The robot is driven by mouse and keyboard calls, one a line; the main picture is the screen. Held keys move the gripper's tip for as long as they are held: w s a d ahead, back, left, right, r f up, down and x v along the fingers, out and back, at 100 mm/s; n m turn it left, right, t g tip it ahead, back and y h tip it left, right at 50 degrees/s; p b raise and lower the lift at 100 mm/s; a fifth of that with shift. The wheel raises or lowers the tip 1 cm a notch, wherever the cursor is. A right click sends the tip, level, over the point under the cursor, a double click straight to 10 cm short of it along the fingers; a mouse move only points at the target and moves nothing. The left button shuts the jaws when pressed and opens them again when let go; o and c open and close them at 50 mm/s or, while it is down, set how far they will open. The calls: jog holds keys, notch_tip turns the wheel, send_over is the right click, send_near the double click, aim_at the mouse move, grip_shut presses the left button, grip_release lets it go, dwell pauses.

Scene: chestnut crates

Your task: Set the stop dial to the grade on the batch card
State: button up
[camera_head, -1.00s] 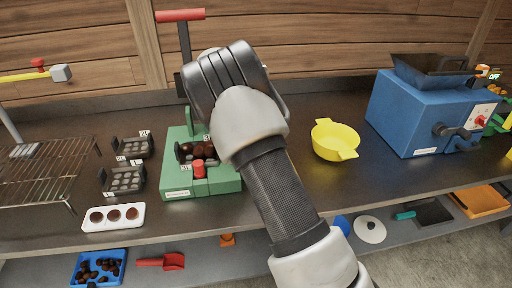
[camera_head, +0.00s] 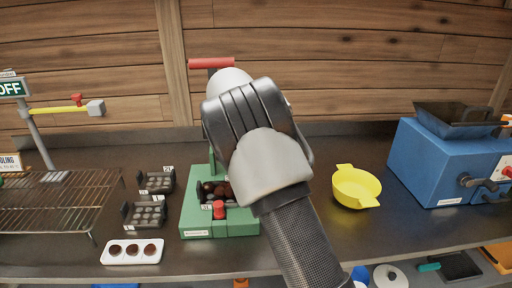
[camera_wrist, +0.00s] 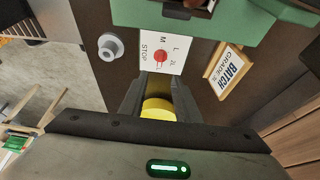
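The stop dial is a red knob (camera_wrist: 160,57) on a white plate (camera_wrist: 150,43) printed STOP, with grade marks including M and L around it. Which mark the knob points to is too small to tell. The batch card (camera_wrist: 230,68) stands in a wooden holder to the right; its grade seems to read 2L, but it is small. My gripper (camera_wrist: 157,82) is open, its fingers apart, just short of the dial plate in the wrist view. A yellow piece shows between the fingers; I cannot tell what it is. In the head view my arm hides the gripper, dial and card.
A green press (camera_head: 195,215) with a red-handled lever stands mid-bench. A yellow bowl (camera_head: 356,187) and a blue machine (camera_head: 425,165) are at the right. Mould trays (camera_head: 145,214), a white tray (camera_head: 107,254) and a wire rack (camera_head: 60,200) are at the left.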

jog(key=v, duration=0.5)
jog(key=shift+r+p, duration=0.1)
jog(key=shift+p, duration=0.25)
jog(key=s+d+r+n+t+y, duration=0.1)
jog(key=s+d+r+n+y, duration=0.1)
jog(key=s+d+r+n, duration=0.4)
jog(key=s+d+r+n+t+y, duration=0.15)
jog(key=s+r, duration=0.25)
jog(key=s, duration=0.4)
jog(key=s+f+n+t, duration=0.3)
jog(key=s+n, duration=0.8)
jog(key=s, duration=1)
notch_tip(320, 180, up, 14)
jog(key=p, duration=1.4)
jog(key=shift+w+y, duration=0.15)
jog(key=shift+y, duration=0.3)
